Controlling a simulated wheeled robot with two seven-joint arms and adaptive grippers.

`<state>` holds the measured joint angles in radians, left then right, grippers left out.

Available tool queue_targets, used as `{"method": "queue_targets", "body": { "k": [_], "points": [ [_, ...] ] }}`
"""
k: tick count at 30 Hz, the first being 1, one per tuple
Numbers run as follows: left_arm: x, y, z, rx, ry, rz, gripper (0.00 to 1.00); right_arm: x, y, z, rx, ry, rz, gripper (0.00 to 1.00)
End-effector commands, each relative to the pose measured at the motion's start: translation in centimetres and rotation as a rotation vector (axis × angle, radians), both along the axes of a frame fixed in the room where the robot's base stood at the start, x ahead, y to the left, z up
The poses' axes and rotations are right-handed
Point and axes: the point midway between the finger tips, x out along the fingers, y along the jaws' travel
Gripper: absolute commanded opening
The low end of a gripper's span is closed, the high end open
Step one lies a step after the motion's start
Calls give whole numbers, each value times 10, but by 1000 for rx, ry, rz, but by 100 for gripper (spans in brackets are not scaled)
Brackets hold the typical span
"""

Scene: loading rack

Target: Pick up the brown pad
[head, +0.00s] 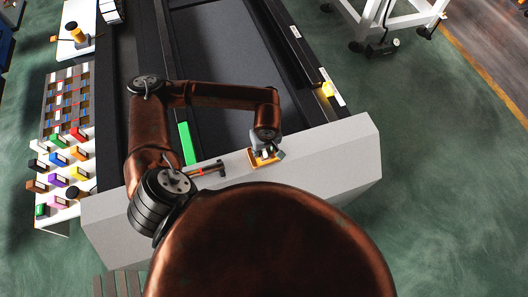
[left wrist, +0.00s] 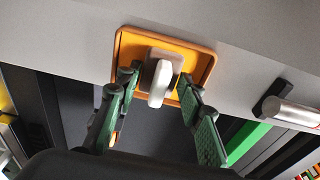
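A square orange-brown pad (head: 258,163) with a raised rim lies against the pale end face of the conveyor frame. In the left wrist view the pad (left wrist: 207,62) has a white block-shaped grip (left wrist: 161,76) standing out from its middle. My left gripper (head: 265,152) is at the pad. In the left wrist view its green fingers (left wrist: 158,82) are apart, one on each side of the white grip, with gaps visible. Whether the fingertips touch the pad cannot be told. My right gripper is not in view.
A conveyor (head: 225,50) runs away from me. A grey bar end on a black mount (left wrist: 292,112) sits beside the pad. A green strip (head: 187,144) lies nearby. A white rack (head: 84,182) with several coloured blocks stands at the left.

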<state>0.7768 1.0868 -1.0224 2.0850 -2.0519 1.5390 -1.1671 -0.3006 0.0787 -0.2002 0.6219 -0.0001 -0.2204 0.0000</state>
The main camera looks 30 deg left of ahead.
Motion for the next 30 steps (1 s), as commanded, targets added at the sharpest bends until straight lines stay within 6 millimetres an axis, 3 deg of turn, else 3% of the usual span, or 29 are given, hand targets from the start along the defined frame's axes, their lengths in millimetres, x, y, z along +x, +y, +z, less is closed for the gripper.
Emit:
{"method": "queue_targets", "body": {
  "k": [5,12,22,30],
  "points": [
    [0,0,0,0,0,0,21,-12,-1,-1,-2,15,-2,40],
    [0,0,0,1,-1,0,5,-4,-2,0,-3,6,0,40],
    [1,0,8,1,-2,0,4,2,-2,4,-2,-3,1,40],
    [-7,-2,43,-1,-3,-2,4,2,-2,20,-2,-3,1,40]
  ]
}}
